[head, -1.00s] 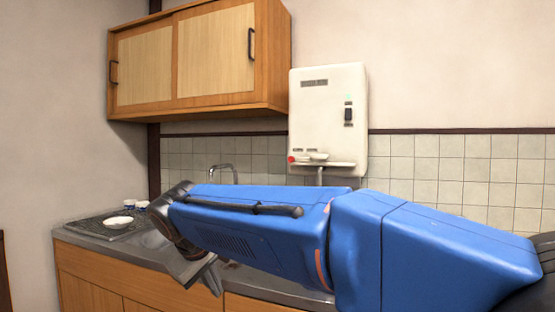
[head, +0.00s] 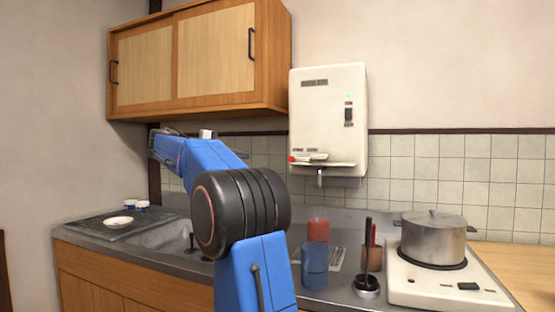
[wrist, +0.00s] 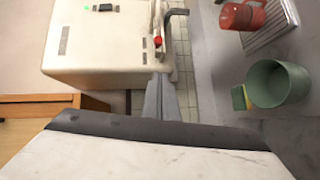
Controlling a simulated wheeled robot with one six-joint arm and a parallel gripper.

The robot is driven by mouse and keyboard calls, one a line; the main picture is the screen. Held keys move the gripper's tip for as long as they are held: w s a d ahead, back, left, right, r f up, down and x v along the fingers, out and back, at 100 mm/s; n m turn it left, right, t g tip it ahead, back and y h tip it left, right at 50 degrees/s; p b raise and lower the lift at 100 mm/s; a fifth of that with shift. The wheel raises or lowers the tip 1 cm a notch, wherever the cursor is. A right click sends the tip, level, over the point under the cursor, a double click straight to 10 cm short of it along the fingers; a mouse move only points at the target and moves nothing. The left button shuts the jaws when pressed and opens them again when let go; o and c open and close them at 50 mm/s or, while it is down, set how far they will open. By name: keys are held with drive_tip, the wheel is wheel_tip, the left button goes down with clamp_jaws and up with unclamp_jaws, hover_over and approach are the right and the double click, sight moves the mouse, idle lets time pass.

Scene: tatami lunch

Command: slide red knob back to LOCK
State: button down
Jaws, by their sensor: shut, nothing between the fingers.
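The white water heater (head: 330,100) hangs on the tiled wall, with a small ledge low on its front. The red knob (head: 291,158) sits at the left end of that ledge, below small labels I cannot read. In the wrist view the heater (wrist: 90,45) is turned sideways and the red knob (wrist: 157,41) shows near its edge. My gripper (wrist: 160,80) is shut and empty, its tips pointing toward the knob, with a gap between them in the picture. I cannot tell the depth between them. In the head view I cannot make out the fingertips.
A wooden cabinet (head: 195,60) hangs left of the heater. Below are a sink, a red cup (head: 318,230), a blue cup (head: 314,265), and a pot (head: 433,240) on a white stove (head: 410,285). A spout (wrist: 178,13) shows beside the knob. A green container (wrist: 280,85) shows at right.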

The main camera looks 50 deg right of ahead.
drive_tip(key=shift+w+d+r+g, duration=0.15)
drive_tip(key=shift+d+r+g, duration=0.05)
drive_tip(key=shift+r+g, duration=0.15)
approach(292, 158)
drive_tip(key=w+d, duration=0.4)
drive_tip(key=shift+s+d+f, duration=0.15)
drive_tip(key=shift+s+d, duration=0.15)
drive_tip(key=shift+s, duration=0.4)
drive_tip(key=shift+s+d+f, duration=0.2)
drive_tip(key=shift+s+d, duration=0.1)
drive_tip(key=shift+s, duration=0.4)
drive_tip(key=shift+s+d+f, duration=0.15)
drive_tip(key=shift+s+d, duration=0.2)
drive_tip(key=shift+s, duration=0.3)
drive_tip(key=shift+s, duration=0.1)
drive_tip(key=s, duration=0.2)
drive_tip(key=s+d, duration=0.1)
drive_tip(key=s, duration=0.2)
drive_tip(key=shift+s+d, duration=0.1)
drive_tip(key=shift+d, duration=0.1)
